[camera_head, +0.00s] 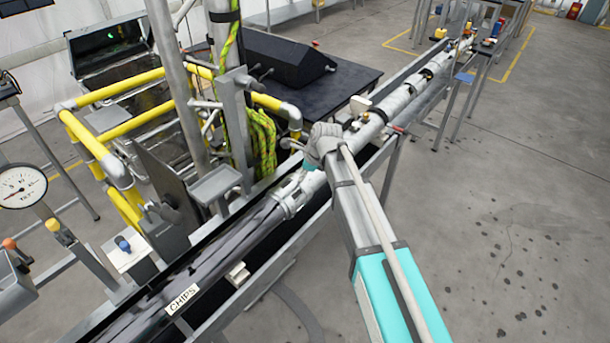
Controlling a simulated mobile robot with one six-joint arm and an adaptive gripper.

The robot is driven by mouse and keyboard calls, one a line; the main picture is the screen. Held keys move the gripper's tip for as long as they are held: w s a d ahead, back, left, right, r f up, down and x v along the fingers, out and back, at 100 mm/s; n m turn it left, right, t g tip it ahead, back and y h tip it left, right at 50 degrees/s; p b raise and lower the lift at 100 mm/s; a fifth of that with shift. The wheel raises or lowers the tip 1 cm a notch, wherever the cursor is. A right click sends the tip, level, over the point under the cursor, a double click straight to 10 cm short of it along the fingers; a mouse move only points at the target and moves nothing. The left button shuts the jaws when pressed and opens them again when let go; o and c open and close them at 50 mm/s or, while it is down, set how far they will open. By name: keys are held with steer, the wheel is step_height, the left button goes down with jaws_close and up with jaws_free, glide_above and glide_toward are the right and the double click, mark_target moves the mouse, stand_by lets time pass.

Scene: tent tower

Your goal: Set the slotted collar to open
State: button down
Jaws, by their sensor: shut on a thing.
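The slotted collar (290,202) is a silver ring with slots, around the long pipe near the middle of the head view. My gripper (307,180) is at the collar's upper right side, at the end of my grey and teal arm coming from the lower right. It is shut on a part of the collar. The fingertips are small and partly hidden by my wrist, so the exact contact and the collar's turn are hard to see.
The dark lower pipe with a CHIPS label (183,299) lies in a trough. Yellow railings (85,135), an upright post, and a green rope (262,140) crowd the left. A round gauge (20,186) stands far left. Open floor (500,220) lies to the right.

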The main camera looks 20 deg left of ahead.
steer(key=shift+s+d+f, duration=0.1)
steer(key=shift+s+d, duration=0.1)
steer(key=shift+s, duration=0.1)
steer(key=c, duration=0.6)
jaws_free()
steer(key=shift+w, duration=0.15)
steer(key=shift+d, duration=0.25)
steer(key=s+d+n+h, duration=0.1)
steer(key=s+d+n, duration=0.3)
steer(key=d, duration=1)
steer(key=s+d+n+h, duration=0.2)
steer(key=d+n, duration=0.5)
steer(key=d, duration=0.8)
steer(key=s+d+f+n+h, duration=0.1)
steer(key=s+d+n, duration=0.4)
steer(key=d, duration=1)
steer(key=shift+s+d, duration=0.1)
steer(key=shift+s, duration=0.2)
